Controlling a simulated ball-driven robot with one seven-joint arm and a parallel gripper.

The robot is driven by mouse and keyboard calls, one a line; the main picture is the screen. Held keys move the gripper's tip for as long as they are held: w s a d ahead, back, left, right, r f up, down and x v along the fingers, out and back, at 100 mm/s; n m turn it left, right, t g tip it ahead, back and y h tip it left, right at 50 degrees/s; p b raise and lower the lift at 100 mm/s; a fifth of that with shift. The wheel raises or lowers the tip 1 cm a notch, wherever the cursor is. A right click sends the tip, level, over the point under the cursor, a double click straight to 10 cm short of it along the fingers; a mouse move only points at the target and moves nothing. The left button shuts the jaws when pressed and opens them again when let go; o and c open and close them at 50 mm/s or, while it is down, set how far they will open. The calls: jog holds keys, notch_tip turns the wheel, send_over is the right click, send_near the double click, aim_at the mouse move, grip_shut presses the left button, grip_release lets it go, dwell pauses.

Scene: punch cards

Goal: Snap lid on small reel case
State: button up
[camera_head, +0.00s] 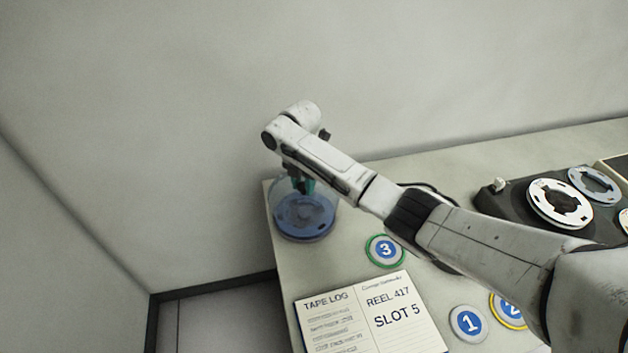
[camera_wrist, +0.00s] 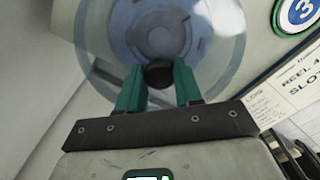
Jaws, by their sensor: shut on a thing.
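The small reel case (camera_head: 304,222) is a round, blue, see-through case at the far left corner of the table. Its clear round lid (camera_wrist: 232,45) fills the upper part of the wrist view, with a bluish reel (camera_wrist: 150,30) showing through it. My gripper (camera_head: 299,186) comes down from above at the rear of the case. In the wrist view its two teal fingers (camera_wrist: 160,78) are shut on the dark lid knob (camera_wrist: 158,74). I cannot tell whether the lid is seated on the case or just above it.
An open tape log (camera_head: 372,312) lies at the front of the table. Round badges numbered 3 (camera_head: 386,250), 1 (camera_head: 467,322) and 2 (camera_head: 509,308) lie around it. A dark machine with reels (camera_head: 560,203) stands at right. A wall is behind.

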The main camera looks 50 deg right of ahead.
aim_at(304, 194)
jog(key=shift+f+b, duration=2)
jog(key=shift+f, duration=0.4)
jog(key=shift+p, duration=0.45)
jog(key=shift+f+b, duration=1.15)
jog(key=shift+f, duration=0.65)
dwell(0.4)
jog(key=o, duration=1)
jog(key=shift+c, duration=0.3)
jog(key=shift+c, duration=0.6)
jog(key=shift+r, duration=0.1)
